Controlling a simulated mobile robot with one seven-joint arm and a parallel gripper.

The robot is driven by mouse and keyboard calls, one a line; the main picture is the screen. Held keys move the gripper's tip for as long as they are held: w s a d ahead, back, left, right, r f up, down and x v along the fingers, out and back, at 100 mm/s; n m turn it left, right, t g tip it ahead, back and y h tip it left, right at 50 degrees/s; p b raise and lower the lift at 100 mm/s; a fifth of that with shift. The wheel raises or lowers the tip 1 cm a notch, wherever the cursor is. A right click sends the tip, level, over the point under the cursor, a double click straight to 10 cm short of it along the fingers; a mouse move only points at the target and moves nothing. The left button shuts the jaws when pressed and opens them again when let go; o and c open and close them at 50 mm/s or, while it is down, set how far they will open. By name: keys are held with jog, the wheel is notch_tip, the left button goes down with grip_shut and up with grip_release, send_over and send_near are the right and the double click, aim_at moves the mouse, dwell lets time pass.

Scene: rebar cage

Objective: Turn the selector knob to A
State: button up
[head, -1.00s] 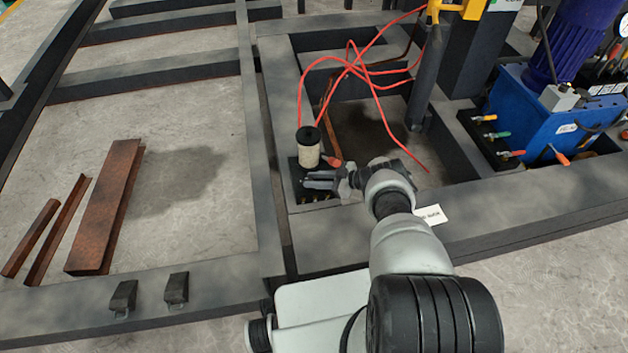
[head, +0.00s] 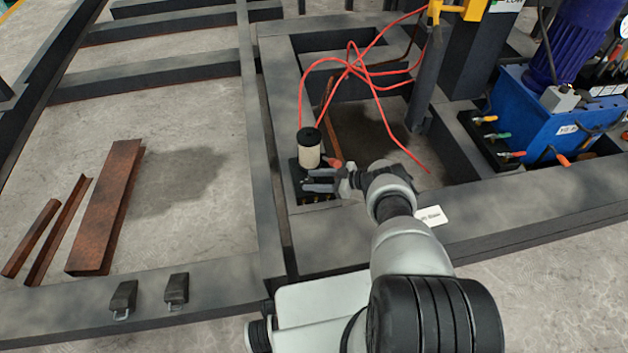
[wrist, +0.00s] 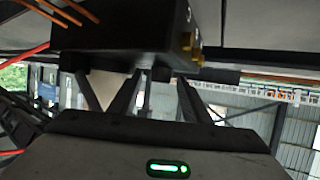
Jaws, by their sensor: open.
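A black block (head: 296,186) sits on the frame beam, with a pale cylinder (head: 309,152) with a black top standing on it. A red part (head: 331,162) shows beside the cylinder, and brass fittings show along the block's near edge. I cannot pick out the selector knob or its letters for certain. My gripper (head: 306,180) is open, its fingers pointing left over or beside the block, hiding part of it. In the wrist view the block (wrist: 120,35) with brass fittings (wrist: 187,45) is close to the fingers. Whether they touch it I cannot tell.
Red hoses (head: 350,68) loop behind the block. A blue unit (head: 545,120) with coloured handles stands at right, near a yellow-topped post. A white label (head: 432,215) lies by my wrist. Rusty steel pieces (head: 105,205) lie at left on open floor.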

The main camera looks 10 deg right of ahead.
jog(key=p+v, duration=0.3)
jog(key=v, duration=1.4)
jog(key=shift+d+r, duration=0.1)
